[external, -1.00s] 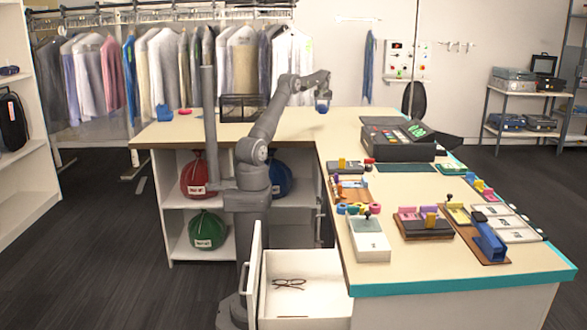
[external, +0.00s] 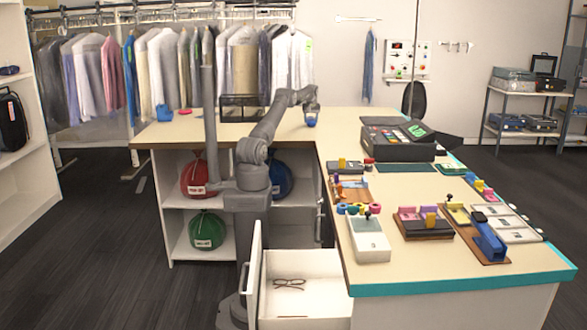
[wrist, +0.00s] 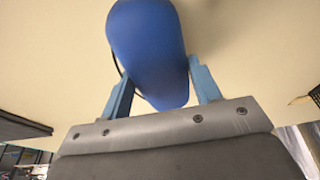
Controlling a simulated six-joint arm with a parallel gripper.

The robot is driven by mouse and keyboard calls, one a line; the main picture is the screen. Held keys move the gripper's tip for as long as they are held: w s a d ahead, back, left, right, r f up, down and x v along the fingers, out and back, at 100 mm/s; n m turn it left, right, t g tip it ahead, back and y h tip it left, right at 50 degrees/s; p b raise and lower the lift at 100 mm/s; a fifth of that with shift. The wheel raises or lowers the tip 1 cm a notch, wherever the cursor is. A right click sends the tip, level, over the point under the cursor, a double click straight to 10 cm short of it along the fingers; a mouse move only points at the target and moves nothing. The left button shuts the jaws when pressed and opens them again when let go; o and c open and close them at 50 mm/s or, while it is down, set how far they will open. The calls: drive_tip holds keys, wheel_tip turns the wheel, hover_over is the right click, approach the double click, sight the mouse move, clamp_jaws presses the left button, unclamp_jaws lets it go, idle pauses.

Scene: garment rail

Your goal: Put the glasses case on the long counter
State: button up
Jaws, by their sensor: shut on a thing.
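The blue, rounded glasses case (external: 311,123) hangs below my gripper (external: 311,115) in the external view. It also shows in the wrist view (wrist: 148,40), between the two blue fingers of my gripper (wrist: 160,78). My gripper is shut on it and points down. The pale tan long counter (external: 180,132) lies beneath, and its top also fills much of the wrist view (wrist: 50,60). The case is low over the counter, near the corner where it joins the right-hand counter; I cannot tell whether it touches the top.
A black wire basket (external: 242,107) and a small blue item (external: 164,113) stand on the back counter. A dark case-like box (external: 395,140) stands on the right-hand counter (external: 400,280), with several trays nearby. An open drawer (external: 305,300) holds glasses (external: 289,284).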

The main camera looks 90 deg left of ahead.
drive_tip(key=shift+f, duration=0.25)
drive_tip(key=o, duration=1)
drive_tip(key=v, duration=1.2)
drive_tip(key=shift+r, duration=0.1)
drive_tip(key=x, duration=1.2)
drive_tip(key=shift+f, duration=0.4)
wheel_tip(320, 180, up, 3)
drive_tip(key=shift+f, duration=0.1)
drive_tip(key=shift+r, duration=0.65)
drive_tip(key=shift+f, duration=0.1)
